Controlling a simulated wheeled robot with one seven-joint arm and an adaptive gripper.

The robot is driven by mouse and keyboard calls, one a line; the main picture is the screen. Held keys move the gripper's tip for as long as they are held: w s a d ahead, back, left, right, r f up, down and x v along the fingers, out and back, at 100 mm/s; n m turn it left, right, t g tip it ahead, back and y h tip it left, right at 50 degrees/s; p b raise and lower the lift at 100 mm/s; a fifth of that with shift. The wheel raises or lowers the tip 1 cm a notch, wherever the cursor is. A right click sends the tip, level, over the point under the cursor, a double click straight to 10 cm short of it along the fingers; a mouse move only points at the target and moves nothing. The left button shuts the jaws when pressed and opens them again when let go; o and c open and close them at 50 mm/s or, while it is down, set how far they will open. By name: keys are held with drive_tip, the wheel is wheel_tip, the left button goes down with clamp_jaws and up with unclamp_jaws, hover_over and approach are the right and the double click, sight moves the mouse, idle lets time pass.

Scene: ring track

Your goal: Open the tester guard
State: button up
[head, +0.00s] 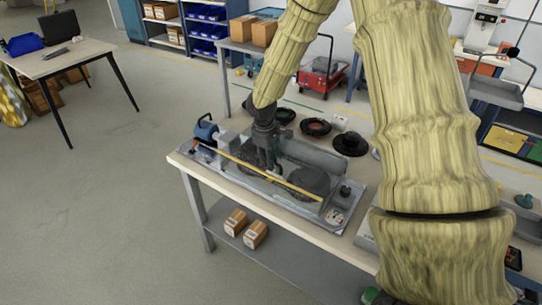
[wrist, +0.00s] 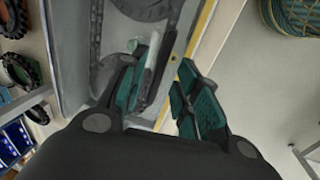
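The tester (head: 345,192) is a long grey machine on the workbench, with large dark round wheels under a clear guard. A yellow strip (head: 300,190) runs along the guard's near edge; it also shows in the wrist view (wrist: 203,28). The guard looks lowered over the wheels. My gripper (head: 272,170) points down at the middle of the guard, close to the yellow strip. In the wrist view its teal-padded fingers (wrist: 163,88) are apart. A pale rod-like piece (wrist: 153,58) shows between them, nearer the left finger; I cannot tell whether they touch.
Dark round parts (head: 350,144) lie on the bench behind the tester. Two small boxes (head: 256,234) sit on the lower shelf (head: 285,262). A blue motor-like part (head: 205,129) is at the tester's left end. Open floor (head: 100,220) lies to the left.

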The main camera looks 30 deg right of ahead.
drive_tip(key=shift+d+f, duration=0.1)
drive_tip(key=shift+f, duration=0.45)
clamp_jaws()
drive_tip(key=shift+w, duration=0.1)
